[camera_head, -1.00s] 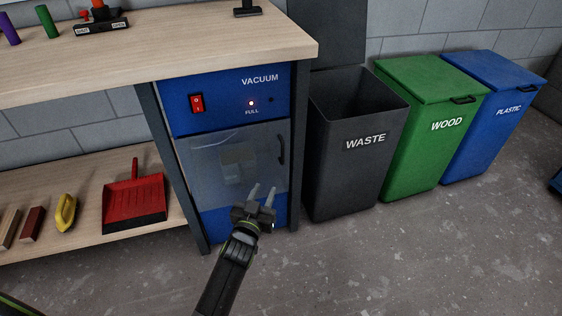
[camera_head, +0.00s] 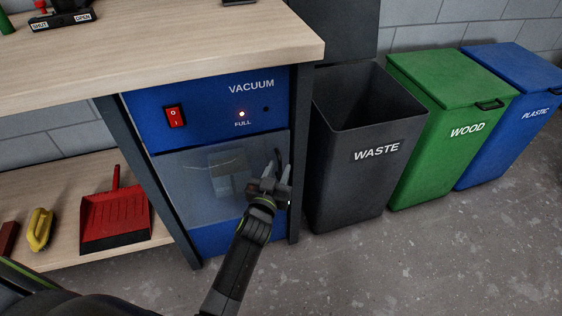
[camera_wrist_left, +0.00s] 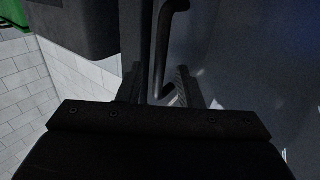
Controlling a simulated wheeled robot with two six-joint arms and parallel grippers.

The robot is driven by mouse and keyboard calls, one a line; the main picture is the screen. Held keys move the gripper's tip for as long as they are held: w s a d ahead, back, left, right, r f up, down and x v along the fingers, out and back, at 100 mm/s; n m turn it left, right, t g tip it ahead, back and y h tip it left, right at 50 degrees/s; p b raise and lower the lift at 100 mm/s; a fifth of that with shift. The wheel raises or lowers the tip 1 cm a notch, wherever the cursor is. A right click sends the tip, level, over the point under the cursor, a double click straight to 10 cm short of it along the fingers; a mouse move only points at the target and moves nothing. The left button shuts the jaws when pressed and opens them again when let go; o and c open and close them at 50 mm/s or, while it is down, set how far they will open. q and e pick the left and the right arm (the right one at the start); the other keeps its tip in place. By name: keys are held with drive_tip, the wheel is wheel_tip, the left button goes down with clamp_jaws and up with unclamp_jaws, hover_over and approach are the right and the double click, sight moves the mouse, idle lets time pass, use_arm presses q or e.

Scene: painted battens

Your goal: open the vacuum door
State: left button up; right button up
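The vacuum door (camera_head: 190,175) is a translucent grey panel in the blue cabinet under the workbench, and it looks closed. Its dark curved handle (camera_head: 278,156) is near the door's right edge, partly hidden by my gripper. My left gripper (camera_head: 277,172) is in front of that handle with its fingers apart. In the left wrist view, the handle (camera_wrist_left: 167,45) reaches down between the two open fingertips (camera_wrist_left: 158,82); I cannot tell whether they touch it. My right gripper is not in view.
Above the door are a red switch (camera_head: 175,116) and a lit FULL light (camera_head: 242,114). A dark waste bin (camera_head: 345,175) stands close on the right, beside green (camera_head: 440,150) and blue (camera_head: 500,145) bins. A red dustpan (camera_head: 115,215) is on the lower shelf.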

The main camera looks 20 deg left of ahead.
use_arm(q)
drive_tip(key=shift+w, duration=0.2)
drive_tip(key=shift+r, duration=0.1)
clamp_jaws()
drive_tip(key=shift+s, duration=0.15)
